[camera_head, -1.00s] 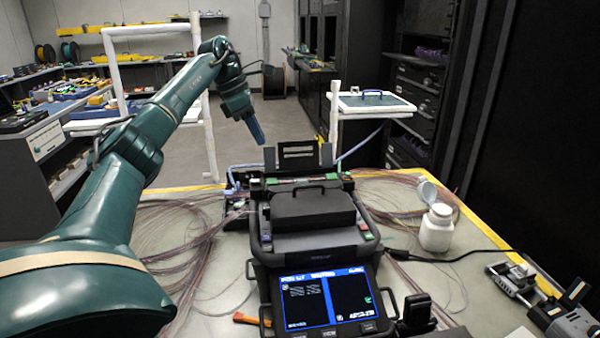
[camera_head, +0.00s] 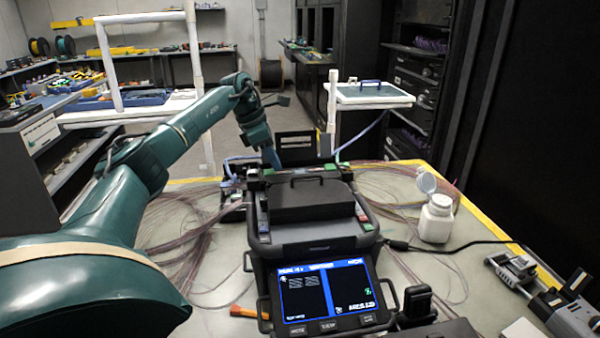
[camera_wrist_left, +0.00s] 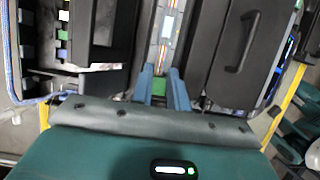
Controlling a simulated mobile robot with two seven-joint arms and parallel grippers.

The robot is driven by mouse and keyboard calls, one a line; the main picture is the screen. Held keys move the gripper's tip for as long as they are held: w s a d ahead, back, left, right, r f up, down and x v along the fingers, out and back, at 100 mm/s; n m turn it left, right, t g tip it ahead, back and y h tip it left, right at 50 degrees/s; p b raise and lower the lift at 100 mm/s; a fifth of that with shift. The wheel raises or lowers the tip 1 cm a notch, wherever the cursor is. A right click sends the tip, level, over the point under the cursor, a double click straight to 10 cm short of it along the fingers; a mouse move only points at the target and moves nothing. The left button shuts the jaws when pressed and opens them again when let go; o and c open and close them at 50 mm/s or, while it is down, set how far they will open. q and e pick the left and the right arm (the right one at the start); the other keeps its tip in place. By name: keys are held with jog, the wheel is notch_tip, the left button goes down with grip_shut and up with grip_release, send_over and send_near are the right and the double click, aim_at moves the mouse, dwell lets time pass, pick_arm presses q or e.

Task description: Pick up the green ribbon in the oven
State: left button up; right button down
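The black fusion splicer (camera_head: 315,240) stands on the table with its screen lit. Its oven shows in the left wrist view as a narrow channel (camera_wrist_left: 167,35) with a pale, multicoloured strip along it. A green piece (camera_wrist_left: 160,88) shows between my fingers at the near end of the channel; I cannot tell whether it is the ribbon or a part of the splicer. My left gripper (camera_head: 272,158) points down at the back of the splicer. In the left wrist view its blue fingers (camera_wrist_left: 161,78) stand apart, open. Whether they touch the green piece is unclear. My right gripper is not in view.
An upright dark panel (camera_head: 296,148) rises behind the splicer. A closed dark lid with a handle (camera_head: 311,198) sits in front of the channel. Loose fibre coils lie on both sides. A white bottle (camera_head: 437,217) and a metal tool (camera_head: 565,310) stand at right.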

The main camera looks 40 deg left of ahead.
pick_arm(q)
jog(key=shift+x, duration=1.15)
grip_shut()
jog(key=shift+r, duration=0.15)
